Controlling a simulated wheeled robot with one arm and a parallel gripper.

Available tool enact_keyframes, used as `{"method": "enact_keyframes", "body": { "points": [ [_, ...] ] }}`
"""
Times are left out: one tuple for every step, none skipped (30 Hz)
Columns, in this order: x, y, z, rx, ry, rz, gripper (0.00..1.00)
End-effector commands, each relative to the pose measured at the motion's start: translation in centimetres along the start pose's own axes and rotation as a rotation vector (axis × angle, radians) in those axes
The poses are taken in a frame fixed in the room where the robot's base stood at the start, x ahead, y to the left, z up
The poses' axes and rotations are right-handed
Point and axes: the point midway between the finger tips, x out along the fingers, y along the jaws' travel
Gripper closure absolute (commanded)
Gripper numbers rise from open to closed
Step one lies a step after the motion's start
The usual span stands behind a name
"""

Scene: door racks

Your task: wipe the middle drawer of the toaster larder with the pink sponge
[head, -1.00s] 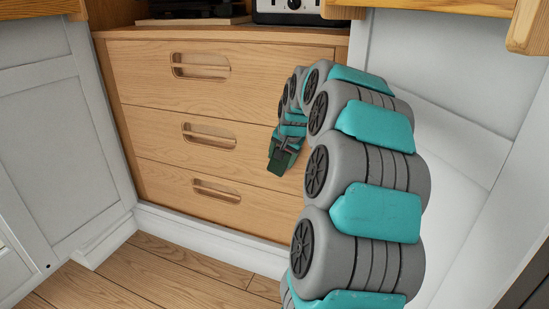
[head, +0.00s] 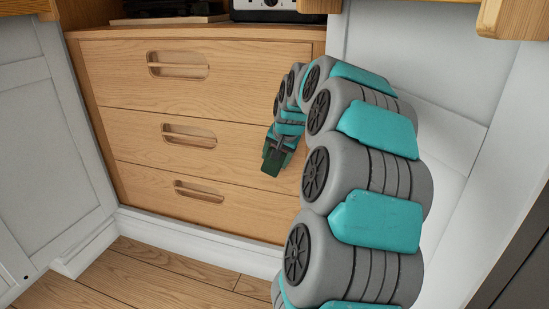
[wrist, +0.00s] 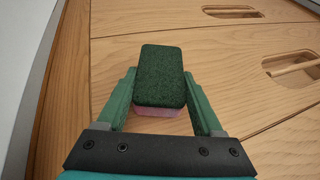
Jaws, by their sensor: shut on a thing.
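The pink sponge (wrist: 160,112) has a dark green scouring side facing the wrist camera and a pink side beneath. My gripper (wrist: 159,78) is shut on it, with a green finger on each side. In the head view my gripper (head: 275,160) is in front of the right part of the drawers, near the height of the middle and bottom ones. The middle drawer (head: 140,138) is shut, with a slot handle. I cannot tell whether the sponge touches the wood. In the head view the sponge cannot be told apart from the green fingers.
The top drawer (head: 240,90) and bottom drawer (head: 145,185) are also shut. A toaster (head: 270,14) stands on the larder shelf above. White cabinet panels flank the larder on the left (head: 50,140) and right (head: 390,60). Free wooden floor (head: 150,275) lies in front.

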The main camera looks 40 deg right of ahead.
Motion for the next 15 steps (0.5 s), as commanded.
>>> {"method": "enact_keyframes", "body": {
  "points": [
    [0.0, 0.0, 0.1, 0.000, 0.000, 0.000, 0.82],
    [-0.1, 0.0, 0.2, 0.000, 0.000, 0.000, 0.82],
    [-0.2, 0.0, 0.4, -0.001, 0.001, -0.001, 0.82],
    [-0.2, 0.0, 0.6, -0.001, 0.001, -0.001, 0.82],
    [-0.3, 0.0, 0.8, -0.001, 0.001, -0.001, 0.82],
    [-0.4, 0.0, 1.1, -0.002, 0.001, -0.001, 0.82],
    [-0.5, 0.0, 1.4, -0.002, 0.000, -0.001, 0.82],
    [-0.6, 0.0, 1.6, -0.002, 0.000, 0.000, 0.82],
    [-0.6, 0.0, 2.0, -0.002, -0.001, 0.000, 0.82],
    [-0.7, 0.0, 2.3, -0.002, -0.002, 0.000, 0.82],
    [-0.8, 0.0, 2.5, -0.002, -0.001, 0.000, 0.82],
    [-1.0, 0.0, 2.8, -0.001, -0.001, 0.000, 0.82],
    [-1.1, 0.0, 3.0, -0.001, 0.000, -0.001, 0.82],
    [-1.3, 0.0, 3.2, -0.001, 0.001, -0.001, 0.82],
    [-1.4, 0.0, 3.6, -0.001, 0.002, -0.001, 0.82]
  ]
}}
